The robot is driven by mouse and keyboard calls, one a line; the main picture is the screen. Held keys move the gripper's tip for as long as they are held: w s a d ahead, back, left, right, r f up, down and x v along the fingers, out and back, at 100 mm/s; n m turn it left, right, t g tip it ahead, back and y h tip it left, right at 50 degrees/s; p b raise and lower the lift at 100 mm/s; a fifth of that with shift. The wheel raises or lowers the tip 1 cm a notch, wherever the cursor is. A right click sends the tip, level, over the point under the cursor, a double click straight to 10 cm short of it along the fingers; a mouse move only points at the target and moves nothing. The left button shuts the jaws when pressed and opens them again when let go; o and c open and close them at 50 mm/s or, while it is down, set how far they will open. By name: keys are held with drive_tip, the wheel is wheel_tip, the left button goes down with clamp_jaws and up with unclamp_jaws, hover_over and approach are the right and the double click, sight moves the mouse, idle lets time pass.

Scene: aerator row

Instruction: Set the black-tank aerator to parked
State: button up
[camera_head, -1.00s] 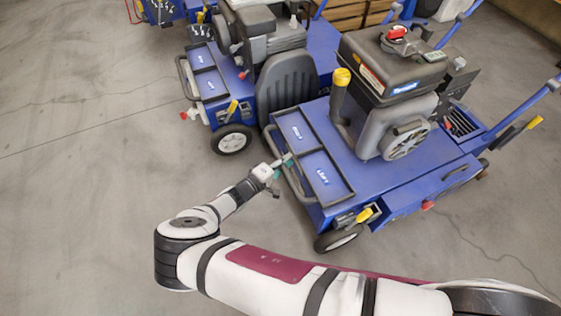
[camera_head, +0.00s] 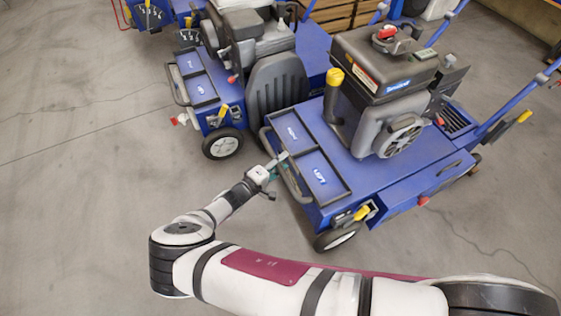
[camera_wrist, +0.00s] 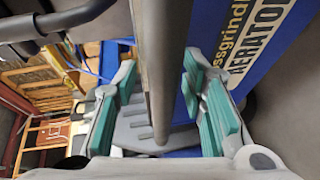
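The black-tank aerator (camera_head: 410,150) is the blue machine at the right of the head view, with a black tank (camera_head: 372,62) on top. My gripper (camera_head: 277,164) is at this rail. In the wrist view my gripper (camera_wrist: 160,112) has its teal-padded fingers apart, with a grey bar (camera_wrist: 165,60) passing between them. I cannot tell whether either pad touches it.
A second blue aerator (camera_head: 200,85) stands close at the left, with a black seat-like panel (camera_head: 277,88) between the machines. Part of another machine (camera_head: 150,15) shows at the top left. Wooden crates (camera_head: 335,14) stand behind. The floor (camera_head: 80,190) at the left is clear.

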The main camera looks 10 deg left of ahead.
drive_tip(key=v, duration=0.7)
drive_tip(key=shift+s, duration=0.2)
drive_tip(key=shift+a+r, duration=0.1)
